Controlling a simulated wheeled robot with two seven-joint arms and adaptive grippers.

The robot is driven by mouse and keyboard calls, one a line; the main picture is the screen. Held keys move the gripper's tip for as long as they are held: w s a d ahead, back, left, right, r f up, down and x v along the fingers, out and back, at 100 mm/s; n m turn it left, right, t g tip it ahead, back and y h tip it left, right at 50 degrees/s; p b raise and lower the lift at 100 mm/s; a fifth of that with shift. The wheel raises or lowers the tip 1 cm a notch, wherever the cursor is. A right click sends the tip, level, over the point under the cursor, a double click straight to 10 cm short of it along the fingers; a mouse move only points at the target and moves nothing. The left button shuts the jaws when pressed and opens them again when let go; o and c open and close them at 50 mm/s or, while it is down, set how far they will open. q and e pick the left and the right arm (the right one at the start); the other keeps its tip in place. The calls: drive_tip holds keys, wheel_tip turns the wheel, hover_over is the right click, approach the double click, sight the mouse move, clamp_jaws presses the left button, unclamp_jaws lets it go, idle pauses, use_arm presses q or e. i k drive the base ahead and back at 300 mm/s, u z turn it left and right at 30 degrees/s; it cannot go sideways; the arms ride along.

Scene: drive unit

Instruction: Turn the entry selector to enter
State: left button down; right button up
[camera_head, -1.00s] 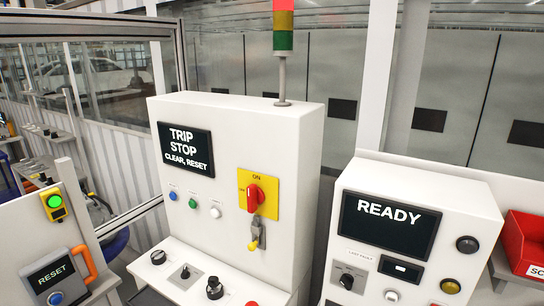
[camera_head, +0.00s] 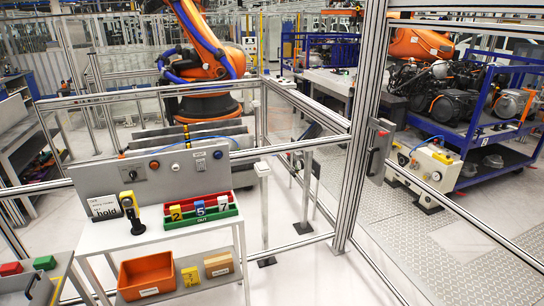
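A grey control panel (camera_head: 92,183) stands upright on a white stand at the left, in front of the fence. A small black rotary knob (camera_head: 132,174) on a light plate sits at its left; it may be the entry selector, but its label and pointing direction are too small to read. A white sign (camera_head: 105,208) below it shows the word "hold" under smaller text. A yellow and black device (camera_head: 130,211) stands beside the sign and in front of the panel. Neither gripper is in view.
A green and red rack (camera_head: 202,211) holds numbered tags. An orange bin (camera_head: 147,275) sits on the lower shelf. Metal fence posts (camera_head: 359,130) and rails cross the middle. An orange robot arm (camera_head: 206,45) stands behind the fence. The floor right of the stand is clear.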

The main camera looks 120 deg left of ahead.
sight(133, 175)
drive_tip(key=u, duration=4.45)
drive_tip(key=i, duration=1.85)
drive_tip(key=u, duration=1.25)
